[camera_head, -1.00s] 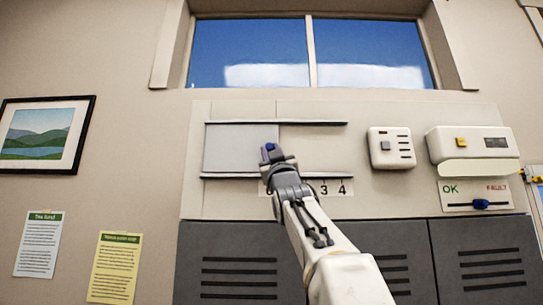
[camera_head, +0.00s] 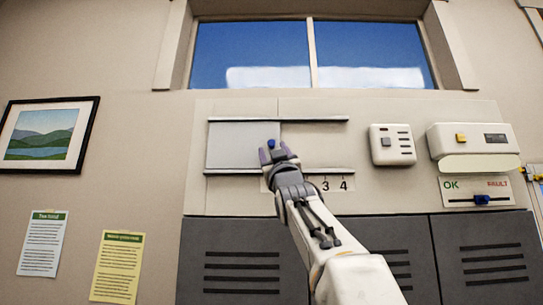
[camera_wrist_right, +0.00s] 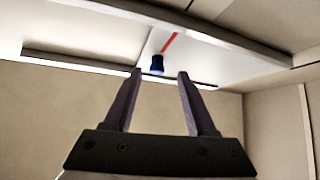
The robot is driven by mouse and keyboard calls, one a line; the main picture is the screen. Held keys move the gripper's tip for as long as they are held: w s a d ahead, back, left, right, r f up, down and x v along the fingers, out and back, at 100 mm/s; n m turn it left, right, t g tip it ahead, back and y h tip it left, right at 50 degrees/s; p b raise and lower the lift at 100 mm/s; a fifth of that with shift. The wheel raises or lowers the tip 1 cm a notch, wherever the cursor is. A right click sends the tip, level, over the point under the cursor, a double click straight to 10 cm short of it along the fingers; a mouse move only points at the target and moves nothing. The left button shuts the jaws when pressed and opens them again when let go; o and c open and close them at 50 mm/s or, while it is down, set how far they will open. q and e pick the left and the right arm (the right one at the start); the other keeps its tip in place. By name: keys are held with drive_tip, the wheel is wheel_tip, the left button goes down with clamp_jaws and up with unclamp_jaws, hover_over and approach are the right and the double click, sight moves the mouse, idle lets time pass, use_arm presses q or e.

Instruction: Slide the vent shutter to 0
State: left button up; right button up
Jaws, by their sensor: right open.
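The vent shutter (camera_head: 232,147) is a pale grey panel between two dark horizontal rails, at the left part of its track. Its blue knob (camera_head: 271,144) is near the panel's right edge, and it also shows in the right wrist view (camera_wrist_right: 157,64) beside a red line. A number scale (camera_head: 334,184) below the lower rail shows 3 and 4; the lower numbers are hidden behind my right gripper. My right gripper (camera_head: 278,155) is open just below the knob. In the right wrist view the knob is beyond the gap between the fingertips, not gripped. My left gripper is not in view.
To the right are a white box with a grey button (camera_head: 391,145), a white unit with a yellow button (camera_head: 472,141), and an OK/FAULT slider (camera_head: 477,192). Grey louvred lockers (camera_head: 243,258) are below. A window is above; a picture and notices hang at left.

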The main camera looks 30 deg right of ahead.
drive_tip(key=b+v, duration=0.5)
drive_tip(key=v, duration=0.3)
drive_tip(key=shift+f, duration=0.15)
